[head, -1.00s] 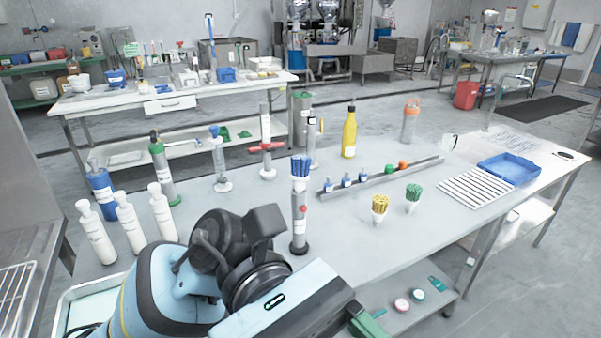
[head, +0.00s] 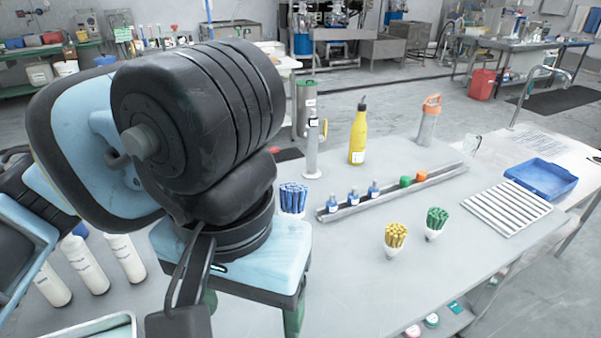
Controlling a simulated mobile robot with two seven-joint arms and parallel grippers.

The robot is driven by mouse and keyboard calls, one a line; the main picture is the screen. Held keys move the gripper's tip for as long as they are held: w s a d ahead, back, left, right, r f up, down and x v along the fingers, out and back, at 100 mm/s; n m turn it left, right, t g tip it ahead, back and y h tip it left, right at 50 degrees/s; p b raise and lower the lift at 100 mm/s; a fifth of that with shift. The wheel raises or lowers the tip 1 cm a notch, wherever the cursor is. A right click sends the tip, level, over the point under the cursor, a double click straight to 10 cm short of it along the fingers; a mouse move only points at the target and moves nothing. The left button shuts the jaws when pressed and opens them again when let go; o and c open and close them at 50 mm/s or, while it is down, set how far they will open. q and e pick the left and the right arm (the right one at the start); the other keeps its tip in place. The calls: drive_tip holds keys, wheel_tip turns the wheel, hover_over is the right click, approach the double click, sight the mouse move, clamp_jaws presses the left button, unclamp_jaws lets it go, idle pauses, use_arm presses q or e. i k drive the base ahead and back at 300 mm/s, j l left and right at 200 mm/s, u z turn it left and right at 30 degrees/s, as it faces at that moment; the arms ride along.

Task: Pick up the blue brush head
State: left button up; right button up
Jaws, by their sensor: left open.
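The blue brush head (head: 293,198) is a tight bundle of blue bristles in a white cup, upright near the middle of the head view. My right gripper is not in view.
A yellow brush head (head: 396,238) and a green one (head: 436,222) stand to the right. Behind are a metal rail (head: 440,174) with small bottles, a yellow bottle (head: 358,138) and a grey cylinder (head: 312,150). White bottles (head: 88,265) stand at left.

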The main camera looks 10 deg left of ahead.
sight(293, 197)
drive_tip(key=i, duration=0.85)
